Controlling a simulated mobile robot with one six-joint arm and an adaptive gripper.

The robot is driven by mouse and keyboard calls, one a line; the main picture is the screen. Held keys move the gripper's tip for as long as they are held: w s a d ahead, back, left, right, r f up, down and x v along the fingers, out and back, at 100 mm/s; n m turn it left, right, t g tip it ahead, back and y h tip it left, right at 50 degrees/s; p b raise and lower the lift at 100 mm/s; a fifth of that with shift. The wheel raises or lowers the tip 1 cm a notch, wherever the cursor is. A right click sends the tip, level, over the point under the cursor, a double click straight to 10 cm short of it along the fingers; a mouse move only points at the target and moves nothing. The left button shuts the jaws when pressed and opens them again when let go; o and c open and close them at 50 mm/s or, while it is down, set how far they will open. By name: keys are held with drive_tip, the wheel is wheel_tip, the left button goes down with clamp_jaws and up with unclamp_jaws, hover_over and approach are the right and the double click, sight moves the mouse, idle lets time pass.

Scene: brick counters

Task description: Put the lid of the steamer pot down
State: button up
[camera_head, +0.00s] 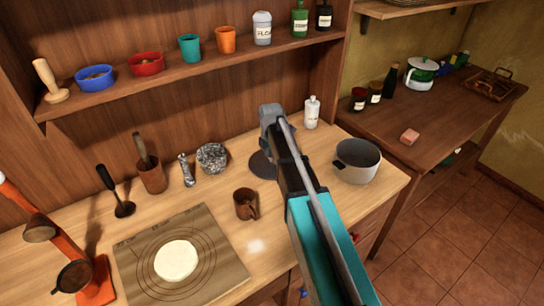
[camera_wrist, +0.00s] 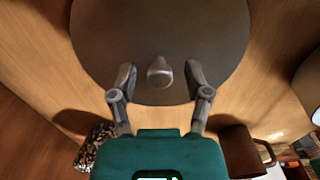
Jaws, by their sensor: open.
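The lid is a dark grey round disc (camera_head: 261,166) on the wooden counter, partly hidden behind my arm in the head view. In the wrist view the lid (camera_wrist: 110,35) fills the top middle, with its pale knob (camera_wrist: 160,70) pointing toward the camera. My gripper (camera_wrist: 160,76) is open, one finger on each side of the knob, with gaps showing on both sides. My arm hides the fingers in the head view. An open grey pot (camera_head: 357,163) without a lid stands on the counter to the right of my arm.
A brown mug (camera_head: 245,204) and a speckled bowl (camera_head: 212,157) stand near the lid. A white bottle (camera_head: 312,112) is behind. A board with dough (camera_head: 215,240) lies front left. A white pot with a green lid (camera_head: 420,74) stands on the right counter.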

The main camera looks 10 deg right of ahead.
sight(271, 156)
drive_tip(key=shift+r, duration=0.1)
wheel_tip(271, 156, up, 12)
drive_tip(key=p, duration=1.2)
idle(0.3)
idle(0.7)
drive_tip(key=s+m, duration=2.2)
drive_tip(key=shift+s+d+m, duration=0.2)
drive_tip(key=shift+m, duration=0.1)
